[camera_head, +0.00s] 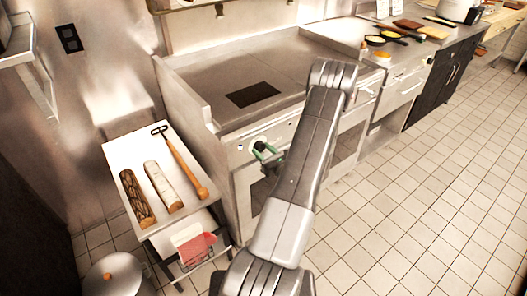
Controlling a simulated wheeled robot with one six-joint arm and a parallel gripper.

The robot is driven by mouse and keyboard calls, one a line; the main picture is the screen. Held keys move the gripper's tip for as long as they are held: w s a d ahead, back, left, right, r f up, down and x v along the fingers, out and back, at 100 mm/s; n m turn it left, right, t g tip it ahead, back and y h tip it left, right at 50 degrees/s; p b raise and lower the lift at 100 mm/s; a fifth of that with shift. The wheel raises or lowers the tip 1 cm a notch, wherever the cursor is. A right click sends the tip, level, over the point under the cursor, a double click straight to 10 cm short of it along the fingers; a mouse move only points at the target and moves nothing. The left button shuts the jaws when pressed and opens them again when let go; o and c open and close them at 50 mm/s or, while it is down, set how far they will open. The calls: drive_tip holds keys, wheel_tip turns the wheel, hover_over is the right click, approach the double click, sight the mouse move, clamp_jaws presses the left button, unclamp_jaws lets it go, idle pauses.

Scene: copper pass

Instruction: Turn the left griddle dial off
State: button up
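The griddle (205,82) has a flat steel top with a dark rectangular patch, and its front panel faces me. A pale round left dial (254,143) shows on the left part of the front panel, partly hidden by my gripper. My gripper (262,152), dark with green parts, is at this dial, its fingers pointing toward the panel. I cannot tell whether it touches the dial or whether its fingers are open or shut. The dial's pointer cannot be made out. My arm covers the middle of the panel and hides what is behind it.
A small cart (118,154) stands left of the griddle, holding two logs and a wooden-handled tool, with a red cloth (196,248) at its front. A lidded pot (112,274) is at the lower left. A counter with utensils runs back right. The tiled floor (430,190) at right is clear.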

drive_tip(key=shift+c, duration=1.4)
